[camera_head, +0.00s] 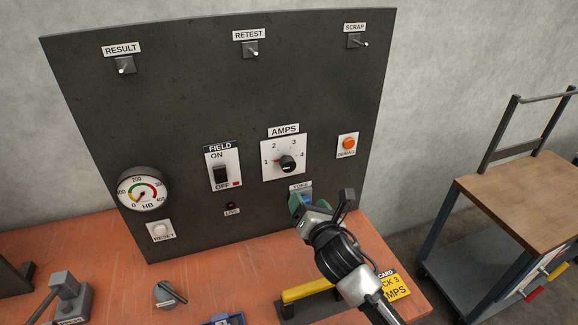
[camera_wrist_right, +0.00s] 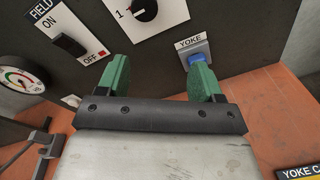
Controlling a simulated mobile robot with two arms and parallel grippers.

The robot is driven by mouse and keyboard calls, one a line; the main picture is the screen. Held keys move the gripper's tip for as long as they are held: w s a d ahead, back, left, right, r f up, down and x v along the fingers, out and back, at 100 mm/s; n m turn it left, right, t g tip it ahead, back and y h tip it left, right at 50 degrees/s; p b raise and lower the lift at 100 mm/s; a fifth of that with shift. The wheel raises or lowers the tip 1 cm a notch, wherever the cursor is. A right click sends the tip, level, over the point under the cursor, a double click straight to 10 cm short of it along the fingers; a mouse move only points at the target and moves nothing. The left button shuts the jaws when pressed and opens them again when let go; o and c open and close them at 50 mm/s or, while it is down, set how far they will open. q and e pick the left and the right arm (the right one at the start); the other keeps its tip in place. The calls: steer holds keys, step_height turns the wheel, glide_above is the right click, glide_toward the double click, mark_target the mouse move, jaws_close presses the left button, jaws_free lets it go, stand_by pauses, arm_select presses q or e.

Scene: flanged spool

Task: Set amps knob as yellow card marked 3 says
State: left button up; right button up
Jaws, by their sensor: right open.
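The AMPS knob (camera_head: 288,163) is a black dial on a white plate on the dark panel. Its red mark points left, toward 1; the plate also shows 2, 3 and 4. The knob shows at the top edge of the right wrist view (camera_wrist_right: 145,8). My right gripper (camera_head: 318,205) is open and empty, below and right of the knob and apart from it. Its green fingers (camera_wrist_right: 160,78) point toward the panel. The yellow card (camera_head: 396,286) lies at the bench's right front; my right arm partly covers it, leaving "CK 3" and "MPS" readable. My left gripper is not in view.
The blue YOKE button (camera_wrist_right: 198,55) is close to the right finger. The FIELD switch (camera_head: 221,174) is left of the knob and the orange DEMAG button (camera_head: 348,144) right. A yellow-handled item (camera_head: 308,291) lies on the bench. A cart (camera_head: 520,185) stands at right.

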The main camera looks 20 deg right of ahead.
mark_target(290, 167)
steer(key=w+n, duration=0.1)
steer(key=w, duration=0.3)
steer(key=w+r+n+p, duration=0.1)
steer(key=w, duration=0.3)
steer(key=w+r+n+t, duration=0.1)
steer(key=w, duration=0.3)
steer(key=shift+w+a+r+y, duration=0.1)
steer(key=shift+w+a+y, duration=0.2)
steer(key=shift+a, duration=0.1)
steer(key=c, duration=0.9)
